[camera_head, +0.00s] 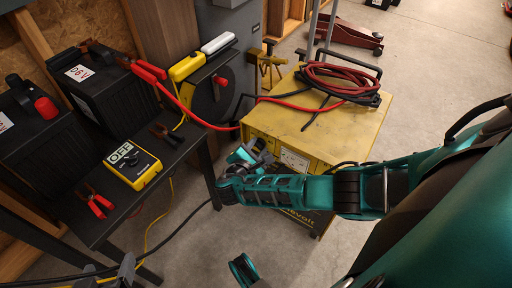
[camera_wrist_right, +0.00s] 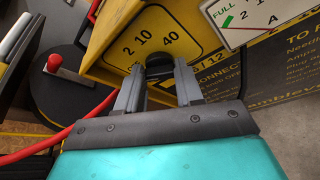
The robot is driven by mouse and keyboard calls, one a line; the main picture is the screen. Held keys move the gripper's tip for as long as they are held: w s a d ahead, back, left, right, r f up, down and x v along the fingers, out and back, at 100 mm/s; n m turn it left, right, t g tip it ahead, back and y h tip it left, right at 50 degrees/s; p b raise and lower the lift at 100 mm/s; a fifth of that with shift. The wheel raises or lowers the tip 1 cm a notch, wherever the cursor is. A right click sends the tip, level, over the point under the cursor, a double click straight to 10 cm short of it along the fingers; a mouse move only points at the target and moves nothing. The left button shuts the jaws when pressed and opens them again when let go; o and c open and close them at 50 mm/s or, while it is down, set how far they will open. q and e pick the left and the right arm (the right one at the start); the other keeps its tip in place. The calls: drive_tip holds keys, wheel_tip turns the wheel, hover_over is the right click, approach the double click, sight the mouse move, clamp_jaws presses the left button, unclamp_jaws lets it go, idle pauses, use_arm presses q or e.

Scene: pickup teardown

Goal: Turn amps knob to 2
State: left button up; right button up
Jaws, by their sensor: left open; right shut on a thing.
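The yellow charger cabinet (camera_head: 300,125) stands right of the table in the head view. In the right wrist view, its yellow dial plate (camera_wrist_right: 128,48) is marked 2, 10 and 40. The black amps knob (camera_wrist_right: 160,66) sits below the numbers, between the fingertips of my right gripper (camera_wrist_right: 159,78), which is shut on it. Its pointer cannot be made out. In the head view my right gripper (camera_head: 250,155) is at the cabinet's front and hides the knob. My left gripper (camera_head: 106,274) is open and empty at the bottom left, partly cut off.
A gauge plate (camera_wrist_right: 245,18) with FULL and numbers is right of the dial. Red and black cables (camera_head: 340,80) lie coiled on the cabinet. The table holds a yellow OFF meter (camera_head: 133,163) and black batteries (camera_head: 100,90). A red cable (camera_head: 205,122) runs from table to cabinet.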

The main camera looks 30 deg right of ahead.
drive_tip(key=shift+s+f+m+t+b, duration=0.15)
drive_tip(key=shift+m+t+b, duration=0.1)
drive_tip(key=shift+m+t, duration=0.25)
drive_tip(key=shift+s+f+m+t+b, duration=0.1)
drive_tip(key=shift+m+t+b, duration=0.15)
drive_tip(key=shift+m, duration=0.45)
drive_tip(key=shift+m+t, duration=0.65)
drive_tip(key=shift+m, duration=0.45)
use_arm(q)
drive_tip(key=shift+d+f, duration=0.2)
drive_tip(key=shift+f, duration=0.1)
use_arm(e)
drive_tip(key=shift+m, duration=0.3)
use_arm(q)
drive_tip(key=shift+w+r, duration=0.1)
use_arm(e)
drive_tip(key=o, duration=1)
drive_tip(key=shift+d, duration=0.1)
drive_tip(key=shift+o, duration=0.2)
use_arm(q)
drive_tip(key=p, duration=0.1)
drive_tip(key=a+r+p, duration=0.1)
drive_tip(key=p, duration=0.1)
drive_tip(key=shift+s, duration=0.25)
use_arm(e)
drive_tip(key=v, duration=1.3)
drive_tip(key=shift+f, duration=0.2)
